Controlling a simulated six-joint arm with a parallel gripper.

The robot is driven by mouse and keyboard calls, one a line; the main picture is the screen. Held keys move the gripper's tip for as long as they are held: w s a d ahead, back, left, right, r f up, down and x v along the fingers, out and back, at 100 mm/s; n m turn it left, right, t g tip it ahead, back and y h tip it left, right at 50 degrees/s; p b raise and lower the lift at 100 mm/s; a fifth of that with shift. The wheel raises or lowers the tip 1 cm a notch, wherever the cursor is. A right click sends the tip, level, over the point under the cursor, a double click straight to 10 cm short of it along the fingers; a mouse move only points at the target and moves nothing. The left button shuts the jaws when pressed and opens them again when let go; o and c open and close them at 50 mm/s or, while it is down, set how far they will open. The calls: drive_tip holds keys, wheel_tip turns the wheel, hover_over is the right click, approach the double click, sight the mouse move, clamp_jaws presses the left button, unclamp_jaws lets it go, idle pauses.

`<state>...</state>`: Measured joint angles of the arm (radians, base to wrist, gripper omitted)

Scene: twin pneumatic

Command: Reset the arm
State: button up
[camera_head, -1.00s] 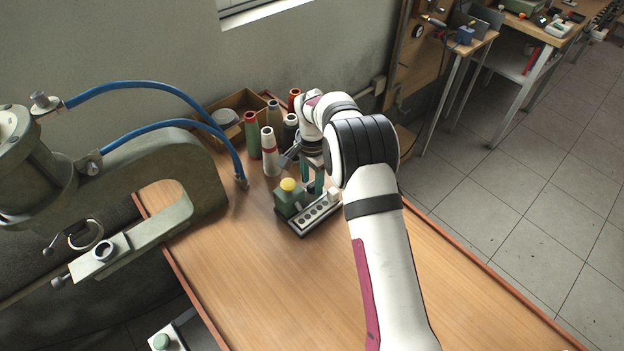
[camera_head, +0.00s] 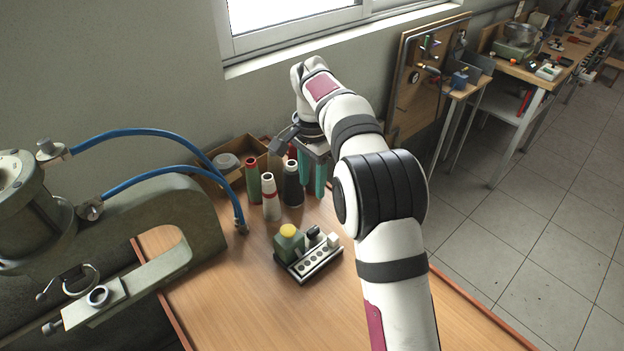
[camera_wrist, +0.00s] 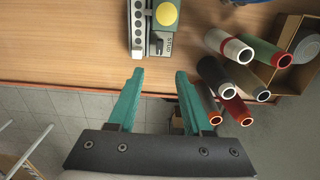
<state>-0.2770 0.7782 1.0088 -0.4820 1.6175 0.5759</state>
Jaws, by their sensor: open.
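My gripper (camera_head: 313,178) has green fingers and hangs upright at the back right of the wooden table, just right of a group of tubes. In the wrist view my gripper (camera_wrist: 160,82) has its two fingers wide apart with nothing between them. My white arm (camera_head: 350,125) reaches from the lower right toward the wall. The lower finger ends stand beside the dark tube in the head view, and I cannot tell whether they touch it.
Several tubes, including a white one (camera_head: 271,200) and a dark one (camera_head: 293,186), stand before an open box (camera_head: 238,150). A green control block with a yellow button (camera_head: 289,240) sits mid-table. A press with blue hoses (camera_head: 160,215) stands left. The front table surface (camera_head: 240,305) is clear.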

drive_tip(key=s+d+r+n, duration=0.1)
drive_tip(key=s+d+r, duration=0.3)
drive_tip(key=s, duration=0.4)
drive_tip(key=s+d+r+n, duration=0.1)
drive_tip(key=s+d+r, duration=0.3)
drive_tip(key=s, duration=0.4)
drive_tip(key=s+d+f+y, duration=0.1)
drive_tip(key=s+f, duration=0.2)
drive_tip(key=s, duration=0.7)
drive_tip(key=s+d+f+n, duration=0.1)
drive_tip(key=s+f, duration=0.2)
drive_tip(key=s, duration=0.7)
drive_tip(key=shift+s+d+y, duration=0.2)
drive_tip(key=shift+d+y, duration=0.1)
drive_tip(key=shift+y, duration=0.1)
